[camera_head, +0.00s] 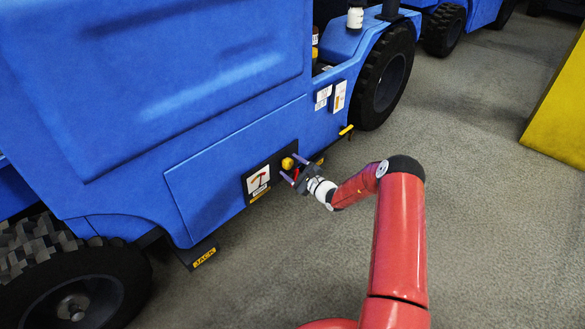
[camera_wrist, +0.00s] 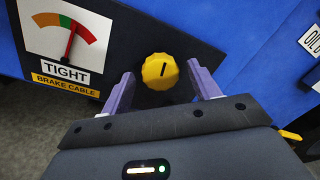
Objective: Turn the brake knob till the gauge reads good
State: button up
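The yellow brake knob (camera_head: 287,163) sits on a dark panel on the blue vehicle's side. In the wrist view the knob (camera_wrist: 160,71) has a scalloped edge and a dark mark tilted slightly right of upright. The gauge (camera_wrist: 66,34) is left of it, with a coloured arc and a red needle pointing up and slightly right, near the edge of the right-hand orange-red band. The word under it reads TIGHT, above a BRAKE CABLE label. My gripper (camera_wrist: 161,82) is open, its purple fingers on either side of the knob with gaps showing. Contact is not visible.
The blue vehicle (camera_head: 230,110) fills the left, with a JACK label (camera_head: 204,257) low down. White labels (camera_head: 338,97) and a small yellow lever (camera_head: 346,130) lie right of the panel. A yellow block (camera_head: 562,110) stands at far right. Grey floor between is clear.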

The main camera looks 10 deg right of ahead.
jog(key=v, duration=0.8)
jog(key=shift+p, duration=0.35)
jog(key=shift+a, duration=0.1)
jog(key=s+a+r+n+g+y+p, duration=0.1)
jog(key=s+a+r+n+g+y, duration=0.1)
jog(key=a+r+n+g, duration=0.35)
jog(key=s+a+r+n+g+y+p, duration=0.1)
jog(key=s+a+r+n+g+y, duration=0.15)
jog(key=r, duration=0.65)
jog(key=s+a+r+n+g+h+p, duration=0.1)
jog(key=s+a+r+n+g+h, duration=0.1)
jog(key=s+a+r+n, duration=0.25)
jog(key=s+a+r+n+g+h, duration=0.1)
jog(key=s+r+n+g, duration=0.2)
jog(key=s+r, duration=0.35)
jog(key=s+d+r+n+t+h+p, duration=0.1)
jog(key=s+d+r+n+h, duration=0.1)
jog(key=s, duration=0.6)
jog(key=s+d+r+n+t+h+p, duration=0.1)
jog(key=s+d+r+n+h, duration=0.1)
jog(key=s+d+r+h, duration=0.2)
jog(key=s+d+r+n+t+h+p, duration=0.1)
jog(key=s+r+h, duration=0.4)
jog(key=s, duration=0.9)
notch_tip(320, 180, up, 3)
jog(key=shift+d+f+n+p, duration=0.1)
jog(key=shift+d+n+p, duration=0.2)
jog(key=shift+d+n, duration=0.55)
